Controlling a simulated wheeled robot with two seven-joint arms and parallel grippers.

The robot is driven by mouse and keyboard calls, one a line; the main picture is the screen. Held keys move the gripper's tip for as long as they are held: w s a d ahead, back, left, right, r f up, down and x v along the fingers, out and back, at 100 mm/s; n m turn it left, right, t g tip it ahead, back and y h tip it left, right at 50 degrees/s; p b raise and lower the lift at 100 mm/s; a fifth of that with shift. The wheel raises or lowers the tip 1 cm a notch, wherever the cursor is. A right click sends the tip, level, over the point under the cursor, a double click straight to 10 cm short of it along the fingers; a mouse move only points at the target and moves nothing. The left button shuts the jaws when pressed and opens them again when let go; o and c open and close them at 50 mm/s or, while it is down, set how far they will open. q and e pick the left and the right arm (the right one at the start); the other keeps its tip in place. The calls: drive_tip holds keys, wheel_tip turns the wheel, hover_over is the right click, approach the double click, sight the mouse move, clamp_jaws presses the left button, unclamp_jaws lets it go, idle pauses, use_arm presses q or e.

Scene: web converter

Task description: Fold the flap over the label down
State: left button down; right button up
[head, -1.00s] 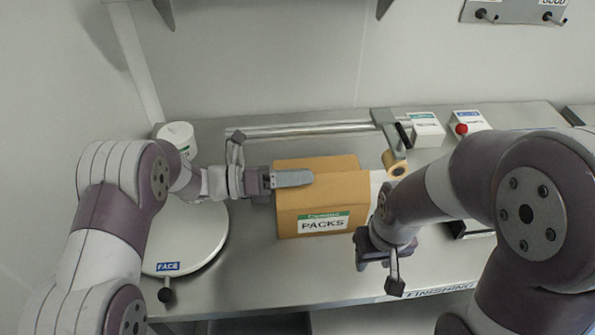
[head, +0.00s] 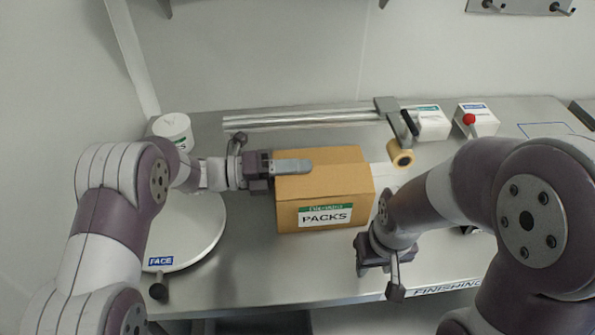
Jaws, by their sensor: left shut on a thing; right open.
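A brown cardboard box (head: 350,178) stands on the steel bench with its front towards me. The front carries a white and green label (head: 325,216) reading PACKS, which is uncovered. I cannot make out a separate raised flap. My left gripper (head: 291,167) comes in from the left and is shut at the box's upper left edge. One grey finger lies along the top; the other finger is hidden. My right gripper (head: 368,251) is open and empty, to the right of the box's front and nearer to me. Its fingertips are hard to see.
A round turntable (head: 188,232) marked FACE lies left of the box, with a white tub (head: 174,130) behind it. A metal bar (head: 300,118) and a tape roll (head: 400,154) are behind. Two white units, one with a red button (head: 469,119), stand back right.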

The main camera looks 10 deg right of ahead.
use_arm(q)
drive_tip(key=shift+r, duration=0.1)
drive_tip(key=c, duration=1.3)
unclamp_jaws()
drive_tip(key=shift+s, duration=0.1)
use_arm(e)
drive_tip(key=shift+r, duration=0.15)
